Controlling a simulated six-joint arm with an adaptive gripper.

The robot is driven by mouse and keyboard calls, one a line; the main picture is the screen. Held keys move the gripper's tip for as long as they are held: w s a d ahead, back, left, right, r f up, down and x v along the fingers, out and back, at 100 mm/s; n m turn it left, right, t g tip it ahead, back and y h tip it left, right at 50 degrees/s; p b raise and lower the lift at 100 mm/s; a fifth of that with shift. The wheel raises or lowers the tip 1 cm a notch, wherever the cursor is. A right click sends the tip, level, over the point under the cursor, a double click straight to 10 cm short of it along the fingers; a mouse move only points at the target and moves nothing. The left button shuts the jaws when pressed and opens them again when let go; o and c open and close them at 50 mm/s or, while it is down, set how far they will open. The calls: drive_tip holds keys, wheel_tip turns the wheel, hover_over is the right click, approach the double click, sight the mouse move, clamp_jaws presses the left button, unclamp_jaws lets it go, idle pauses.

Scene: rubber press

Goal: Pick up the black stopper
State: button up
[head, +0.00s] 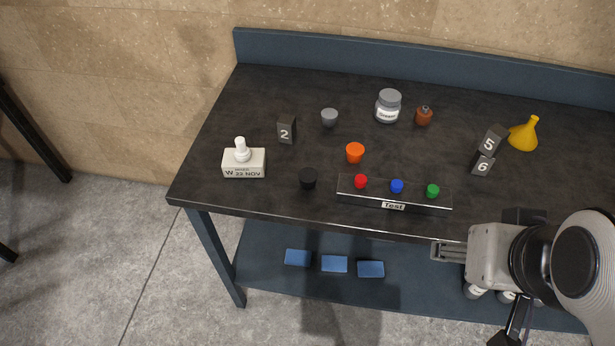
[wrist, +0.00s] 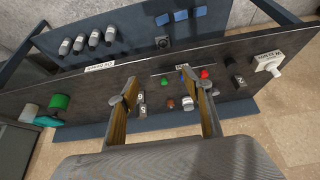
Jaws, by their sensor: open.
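The black stopper (head: 308,178) stands upright on the dark tabletop near the front edge, left of the Test rack. In the wrist view a small dark shape that looks like the stopper (wrist: 230,62) is beyond the right fingertip. My gripper (head: 436,250) is at the lower right, near the table's front edge and well to the right of the stopper. In the wrist view my gripper (wrist: 158,86) has its two fingers wide apart with nothing held between them.
The Test rack (head: 352,196) holds red, blue and green buttons. An orange stopper (head: 355,152) and grey stopper (head: 329,117) stand behind the black one. The white-topped block (head: 244,165) is left, the number 2 block (head: 287,132) behind. Blue blocks (head: 334,264) lie on the lower shelf.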

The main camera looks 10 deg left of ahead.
drive_tip(key=w+a+r+m+t+y, duration=0.1)
drive_tip(key=w+a+t+y, duration=0.15)
drive_tip(key=w+a, duration=1.25)
drive_tip(key=w+a+r+m+t+y, duration=0.15)
drive_tip(key=w+a+t, duration=0.25)
drive_tip(key=w+a, duration=1.05)
drive_tip(key=m+t+h, duration=0.2)
drive_tip(key=m+h, duration=0.2)
drive_tip(key=h, duration=0.5)
hover_over(291, 196)
drive_tip(key=w+a, duration=0.3)
drive_tip(key=w, duration=0.3)
wheel_tip(291, 196, down, 16)
drive_tip(key=shift+w+a+f, duration=0.1)
drive_tip(key=shift+f, duration=0.1)
drive_tip(key=s+f+h, duration=0.1)
drive_tip(key=s+f, duration=0.1)
drive_tip(key=s+d+f+h, duration=0.1)
drive_tip(key=s, duration=0.2)
drive_tip(key=s+d+f+h, duration=0.1)
drive_tip(key=s+f+h, duration=0.1)
drive_tip(key=s, duration=0.1)
drive_tip(key=shift+s+f+g, duration=0.15)
drive_tip(key=shift+f+g, duration=0.1)
drive_tip(key=shift+f, duration=0.1)
drive_tip(key=shift+x, duration=1.3)
